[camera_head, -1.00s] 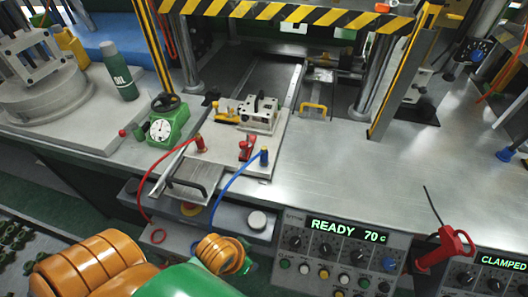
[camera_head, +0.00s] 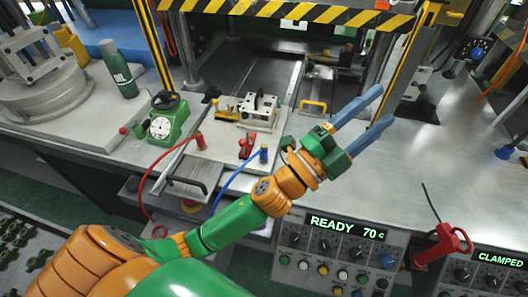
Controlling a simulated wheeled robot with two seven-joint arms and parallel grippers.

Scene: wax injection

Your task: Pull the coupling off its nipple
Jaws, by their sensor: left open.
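A red coupling (camera_head: 201,142) stands at the end of a red hose (camera_head: 149,177) on the plate in front of the mould. A blue coupling (camera_head: 264,153) stands at the end of a blue hose (camera_head: 233,175) to its right. Both look seated on the plate, and the nipples under them are hidden. My left gripper (camera_head: 385,105) is open and empty, with two long blue fingers pointing up and right. It is over the bench, well to the right of both couplings and apart from them. My right gripper is not in view.
The mould (camera_head: 259,110) sits on the plate, with a red clamp (camera_head: 246,147) in front. A green dial gauge (camera_head: 162,126) stands left. A control panel (camera_head: 334,257) reads READY 70 c. A striped guard bar (camera_head: 300,12) crosses above.

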